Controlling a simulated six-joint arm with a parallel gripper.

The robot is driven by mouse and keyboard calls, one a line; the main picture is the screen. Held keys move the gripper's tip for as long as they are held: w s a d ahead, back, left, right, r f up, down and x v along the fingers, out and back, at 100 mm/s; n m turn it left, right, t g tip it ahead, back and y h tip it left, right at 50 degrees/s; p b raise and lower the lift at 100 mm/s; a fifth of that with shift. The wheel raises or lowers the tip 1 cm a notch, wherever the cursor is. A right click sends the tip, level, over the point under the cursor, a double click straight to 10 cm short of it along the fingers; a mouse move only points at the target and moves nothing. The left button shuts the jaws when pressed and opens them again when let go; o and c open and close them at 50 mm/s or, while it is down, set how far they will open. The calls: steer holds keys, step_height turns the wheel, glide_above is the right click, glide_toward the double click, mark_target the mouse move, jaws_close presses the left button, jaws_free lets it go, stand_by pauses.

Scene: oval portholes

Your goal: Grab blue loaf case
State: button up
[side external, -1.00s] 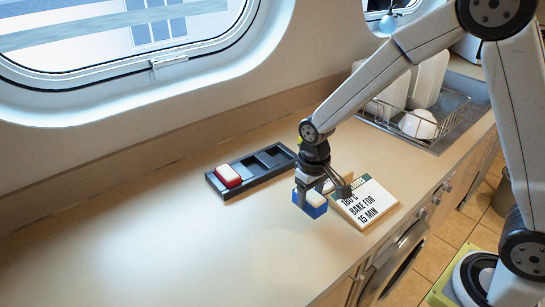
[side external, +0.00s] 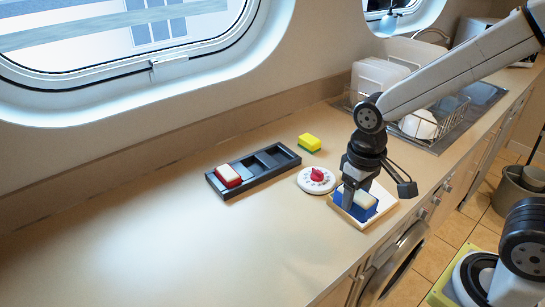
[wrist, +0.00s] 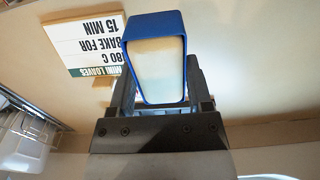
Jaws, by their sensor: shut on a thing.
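The blue loaf case (side external: 371,213) holds a cream-coloured filling and is between the fingers of my gripper (side external: 355,198). In the wrist view the case (wrist: 153,26) fills the space between the two fingers (wrist: 159,88), its cream top facing the camera. The gripper is shut on it. In the side view the case overlaps the recipe board (side external: 386,205) and hides most of it. The wrist view shows the board (wrist: 88,42) apart from the case, to its left. I cannot tell the exact height of the case above the counter.
A dark tray (side external: 262,176) with compartments lies to the left, with a red loaf case (side external: 228,176) in its left end. A white timer with a red knob (side external: 317,179) and a yellow-green sponge (side external: 310,143) lie between. A dish rack (side external: 425,125) stands behind. The left counter is clear.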

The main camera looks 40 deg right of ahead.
steer(key=shift+s+r, duration=0.35)
steer(key=shift+s, duration=0.4)
steer(key=shift+w+d, duration=0.1)
steer(key=shift+w, duration=0.05)
